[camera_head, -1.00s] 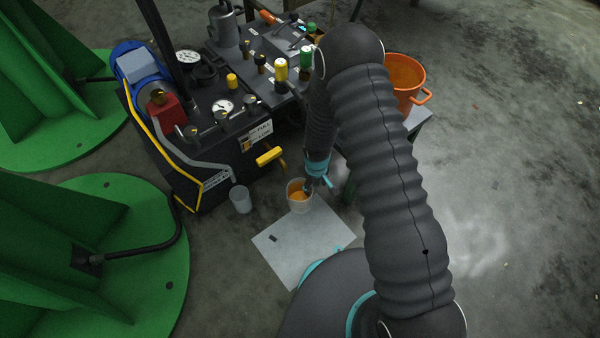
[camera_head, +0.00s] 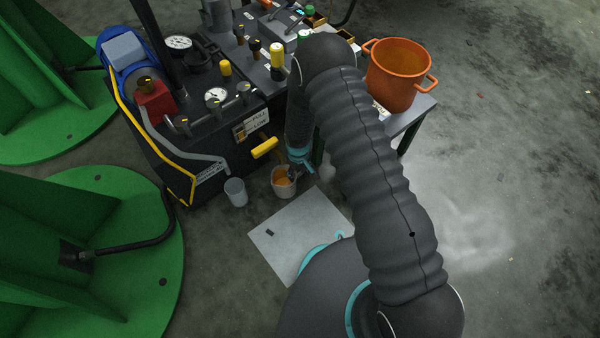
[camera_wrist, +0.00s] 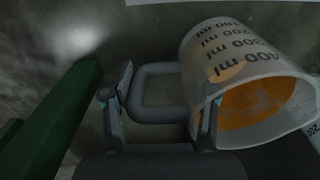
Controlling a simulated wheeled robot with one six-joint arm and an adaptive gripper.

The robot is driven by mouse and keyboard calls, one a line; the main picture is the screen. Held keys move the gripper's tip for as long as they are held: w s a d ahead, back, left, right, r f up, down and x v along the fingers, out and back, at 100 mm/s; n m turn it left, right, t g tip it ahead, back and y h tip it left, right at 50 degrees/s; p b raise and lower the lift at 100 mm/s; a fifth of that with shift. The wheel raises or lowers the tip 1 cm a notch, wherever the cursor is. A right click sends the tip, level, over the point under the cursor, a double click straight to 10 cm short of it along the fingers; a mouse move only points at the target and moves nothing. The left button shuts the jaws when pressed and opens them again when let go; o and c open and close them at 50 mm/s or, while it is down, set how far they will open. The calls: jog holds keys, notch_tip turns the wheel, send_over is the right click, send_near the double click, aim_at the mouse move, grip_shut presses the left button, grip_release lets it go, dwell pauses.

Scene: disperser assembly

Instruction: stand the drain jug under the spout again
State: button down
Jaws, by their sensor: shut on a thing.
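The drain jug (camera_head: 284,185) is a pale cup with orange liquid inside, in front of the black machine. In the wrist view the jug (camera_wrist: 235,60) shows printed ml marks and its grey loop handle (camera_wrist: 150,95). My gripper (camera_head: 298,172) is shut on this handle, its fingers on either side of it in the wrist view (camera_wrist: 162,112). I cannot tell whether the jug's base touches the floor. A yellow lever (camera_head: 265,148) juts from the machine just above and left of the jug. The spout itself is not clearly visible.
A grey cup (camera_head: 235,192) stands on the floor left of the jug, close to the machine (camera_head: 215,150). A pale sheet (camera_head: 300,235) lies on the floor in front. An orange pot (camera_head: 398,75) stands on a small table (camera_head: 412,115) at right. Large green stands (camera_head: 100,260) are at left.

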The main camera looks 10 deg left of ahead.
jog(key=shift+a+f, duration=0.1)
jog(key=shift+f, duration=0.05)
jog(key=shift+c, duration=1.5)
grip_release()
jog(key=shift+r+p, duration=0.55)
jog(key=shift+r, duration=3.35)
